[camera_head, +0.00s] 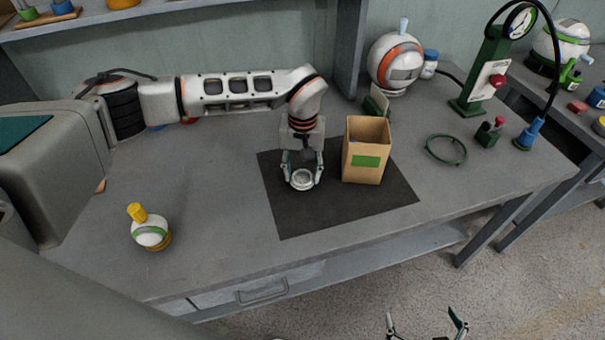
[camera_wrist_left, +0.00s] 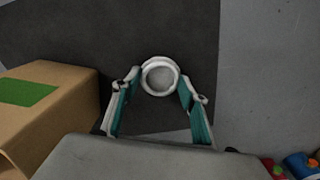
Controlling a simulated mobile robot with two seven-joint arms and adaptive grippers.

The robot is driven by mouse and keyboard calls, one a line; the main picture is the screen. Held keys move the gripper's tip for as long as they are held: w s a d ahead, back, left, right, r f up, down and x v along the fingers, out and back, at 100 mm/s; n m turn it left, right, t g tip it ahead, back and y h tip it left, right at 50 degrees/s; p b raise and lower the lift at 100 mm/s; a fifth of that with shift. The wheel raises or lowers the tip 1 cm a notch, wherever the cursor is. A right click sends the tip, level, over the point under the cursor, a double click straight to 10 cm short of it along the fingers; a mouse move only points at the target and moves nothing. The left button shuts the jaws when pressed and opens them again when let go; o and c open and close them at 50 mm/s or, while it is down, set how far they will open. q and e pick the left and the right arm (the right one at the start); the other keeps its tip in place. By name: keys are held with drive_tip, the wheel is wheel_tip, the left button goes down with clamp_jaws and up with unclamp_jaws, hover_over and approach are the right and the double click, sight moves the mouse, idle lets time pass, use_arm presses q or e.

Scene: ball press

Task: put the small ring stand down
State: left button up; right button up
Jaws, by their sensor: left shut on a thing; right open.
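The small ring stand (camera_head: 302,181) is a white ring, upright, over the dark mat (camera_head: 285,222), left of the cardboard box. My left gripper (camera_head: 302,174) reaches down from above with its fingers on either side of it and is shut on it. In the left wrist view the ring stand (camera_wrist_left: 160,77) sits between the two fingertips (camera_wrist_left: 160,84). I cannot tell whether its underside touches the mat. My right gripper (camera_head: 425,322) is open and empty at the bottom edge of the head view, in front of the table.
The open cardboard box (camera_head: 365,150) with a green label stands close right of my left gripper. A white, green and yellow ball-shaped item (camera_head: 151,232) stands front left. A green ring (camera_head: 446,149) and a green gauge stand (camera_head: 484,72) are right. The mat's front is clear.

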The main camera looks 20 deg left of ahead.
sight(302, 180)
use_arm(q)
drive_tip(key=shift+f, duration=0.5)
drive_tip(key=shift+f, duration=0.1)
drive_tip(key=o, duration=1)
wheel_tip(302, 180, up, 12)
drive_tip(key=shift+b, duration=0.35)
drive_tip(key=shift+s, duration=0.1)
